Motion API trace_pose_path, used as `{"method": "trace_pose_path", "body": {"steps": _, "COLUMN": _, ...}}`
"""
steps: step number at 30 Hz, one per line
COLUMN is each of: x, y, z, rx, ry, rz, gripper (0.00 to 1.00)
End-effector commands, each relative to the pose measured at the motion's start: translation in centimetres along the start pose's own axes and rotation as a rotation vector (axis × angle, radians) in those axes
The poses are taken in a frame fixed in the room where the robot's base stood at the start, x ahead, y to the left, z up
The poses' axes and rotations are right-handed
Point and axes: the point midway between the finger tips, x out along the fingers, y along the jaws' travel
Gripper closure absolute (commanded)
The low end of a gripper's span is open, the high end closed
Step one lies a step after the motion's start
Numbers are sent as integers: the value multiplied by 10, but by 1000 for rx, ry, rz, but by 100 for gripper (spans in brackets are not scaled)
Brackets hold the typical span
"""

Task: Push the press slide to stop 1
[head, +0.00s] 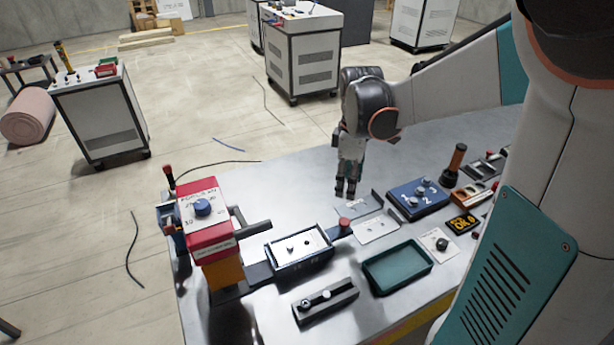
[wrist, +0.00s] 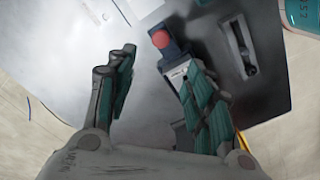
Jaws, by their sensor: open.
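The press slide is a dark carriage with a pale plate (head: 298,246) on a rail on the metal table. A red knob (head: 344,223) stands at its right end. The press (head: 205,232), red and white over orange, stands at the rail's left end. My gripper (head: 346,190) is open and empty, pointing down behind the knob in the head view. In the wrist view, my fingers (wrist: 160,85) are spread. The red knob (wrist: 160,39) shows beyond them, and the right finger hides part of the slide. I cannot make out the stop marks.
A green tray (head: 397,267) and a black block with small knobs (head: 325,300) lie in front of the slide. A flat metal bracket (head: 375,227) lies right of the knob. A blue numbered box (head: 418,198) is further right. The table behind the slide is clear.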

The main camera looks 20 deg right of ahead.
Motion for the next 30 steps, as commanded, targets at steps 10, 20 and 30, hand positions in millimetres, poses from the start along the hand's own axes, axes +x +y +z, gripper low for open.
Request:
{"method": "trace_pose_path", "body": {"steps": 10, "x": 41, "y": 1, "z": 2, "rx": -8, "ry": -3, "rz": -6, "gripper": 52}}
{"method": "trace_pose_path", "body": {"steps": 20, "x": 105, "y": 1, "z": 2, "rx": -7, "ry": -3, "rz": -5, "gripper": 52}}
{"method": "trace_pose_path", "body": {"steps": 30, "x": 138, "y": 0, "z": 2, "rx": -7, "ry": -3, "rz": -5, "gripper": 52}}
